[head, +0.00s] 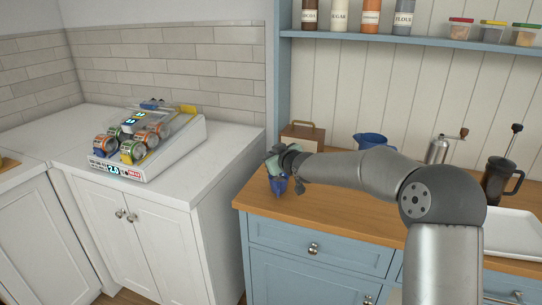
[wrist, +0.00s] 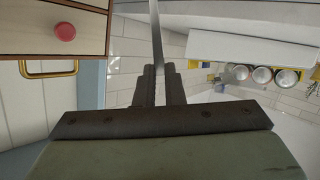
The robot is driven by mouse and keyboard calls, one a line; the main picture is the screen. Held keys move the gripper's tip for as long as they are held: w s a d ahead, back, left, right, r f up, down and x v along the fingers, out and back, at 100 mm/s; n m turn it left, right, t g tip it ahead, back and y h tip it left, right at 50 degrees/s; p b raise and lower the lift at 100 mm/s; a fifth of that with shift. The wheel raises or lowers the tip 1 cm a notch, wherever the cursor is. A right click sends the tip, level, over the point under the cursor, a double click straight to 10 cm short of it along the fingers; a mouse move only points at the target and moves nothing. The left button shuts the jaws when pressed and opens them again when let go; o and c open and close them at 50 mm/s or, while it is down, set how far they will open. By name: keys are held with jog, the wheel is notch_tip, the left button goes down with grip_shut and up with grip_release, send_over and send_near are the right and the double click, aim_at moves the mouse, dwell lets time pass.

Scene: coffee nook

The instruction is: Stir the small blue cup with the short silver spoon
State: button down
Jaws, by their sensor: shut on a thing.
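The small blue cup (head: 278,187) stands near the left end of the wooden counter, partly hidden by my gripper. My gripper (head: 277,168) is at the cup, just above it in the head view. In the wrist view my gripper (wrist: 158,80) is shut on a thin silver handle, the short silver spoon (wrist: 155,35), which runs up out of the picture between the fingers. The spoon's bowl is hidden in both views, so I cannot tell whether it is inside the cup. The cup does not show clearly in the wrist view.
A wooden box (head: 303,136) and a blue pitcher (head: 371,140) stand behind my arm. A grinder (head: 437,150), a French press (head: 497,182) and a white tray (head: 512,235) are at the right. A can rack (head: 150,140) sits on the white counter at left.

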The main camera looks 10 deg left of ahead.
jog(key=shift+s+a, duration=0.15)
jog(key=shift+a, duration=0.3)
jog(key=shift+d, duration=0.1)
jog(key=shift+r, duration=0.1)
notch_tip(320, 180, up, 6)
jog(key=a+p, duration=0.2)
jog(key=p, duration=0.1)
jog(key=shift+w+a, duration=0.2)
jog(key=shift+w, duration=0.1)
dwell(0.4)
notch_tip(320, 180, up, 5)
jog(key=p, duration=0.4)
